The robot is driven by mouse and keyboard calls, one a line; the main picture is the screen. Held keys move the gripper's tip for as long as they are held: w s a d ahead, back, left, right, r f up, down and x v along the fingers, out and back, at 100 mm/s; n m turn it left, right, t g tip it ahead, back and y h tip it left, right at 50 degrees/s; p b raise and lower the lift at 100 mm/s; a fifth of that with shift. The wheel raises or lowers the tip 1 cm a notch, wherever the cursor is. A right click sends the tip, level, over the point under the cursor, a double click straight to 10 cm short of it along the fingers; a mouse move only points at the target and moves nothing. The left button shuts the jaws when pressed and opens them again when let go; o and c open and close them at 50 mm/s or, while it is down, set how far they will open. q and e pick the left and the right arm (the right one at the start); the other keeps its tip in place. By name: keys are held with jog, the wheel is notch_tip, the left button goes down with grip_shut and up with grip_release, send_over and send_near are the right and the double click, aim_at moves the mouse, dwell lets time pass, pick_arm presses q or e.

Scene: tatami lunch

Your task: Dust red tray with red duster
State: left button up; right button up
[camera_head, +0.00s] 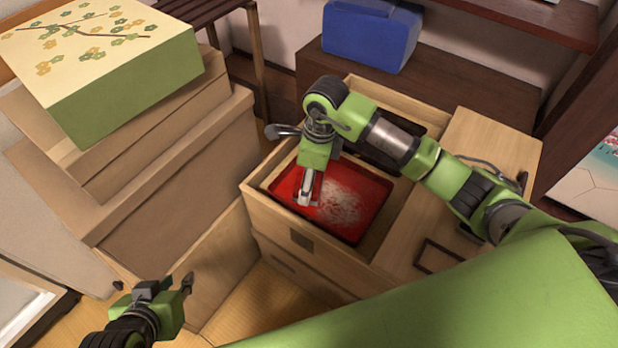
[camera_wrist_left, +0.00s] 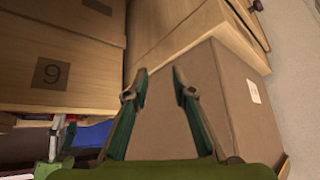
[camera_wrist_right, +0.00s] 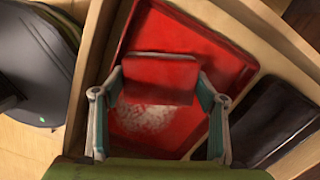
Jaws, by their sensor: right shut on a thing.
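The red tray (camera_head: 345,229) lies in an open wooden drawer in the head view, with a patch of pale dust (camera_head: 345,204) on its middle. My right gripper (camera_head: 307,194) reaches down over the tray's left part. In the right wrist view it is shut on the red duster (camera_wrist_right: 158,82), a flat red block between its fingers. The duster is over the tray (camera_wrist_right: 193,38), beside the dust (camera_wrist_right: 143,120); I cannot tell whether it touches. In the head view the duster is hard to tell from the tray. My left gripper (camera_wrist_left: 157,80) is open and empty, low at the left.
A dark tray (camera_wrist_right: 275,115) lies beside the red tray in the drawer. Cardboard boxes (camera_head: 190,150) with a flowered green box (camera_head: 130,90) on top stand at the left. A blue box (camera_head: 370,35) sits behind. The drawer walls (camera_head: 300,228) surround the trays.

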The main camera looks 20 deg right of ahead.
pick_arm(q)
jog(key=shift+w+d+r, duration=0.1)
jog(key=shift+w+r, duration=0.05)
jog(key=shift+w, duration=0.15)
pick_arm(e)
jog(key=shift+f, duration=0.1)
pick_arm(q)
jog(key=shift+w+r, duration=0.15)
jog(key=shift+w, duration=0.05)
jog(key=shift+w+d+r+t, duration=0.1)
jog(key=shift+w+t, duration=0.05)
jog(key=shift+t, duration=0.15)
pick_arm(e)
jog(key=shift+f, duration=0.1)
pick_arm(q)
jog(key=shift+w+d+r, duration=0.1)
jog(key=shift+w, duration=0.1)
jog(key=shift+w+r, duration=0.1)
jog(key=shift+w, duration=0.05)
pick_arm(e)
jog(key=shift+f, duration=0.1)
pick_arm(q)
jog(key=shift+w+d+r+t, duration=0.1)
jog(key=shift+w+r+t, duration=0.1)
jog(key=shift+t, duration=0.1)
jog(key=shift+w+d+r+b, duration=0.1)
jog(key=shift+w+r+b, duration=0.15)
jog(key=shift+w+b, duration=0.15)
pick_arm(e)
jog(key=shift+f, duration=0.15)
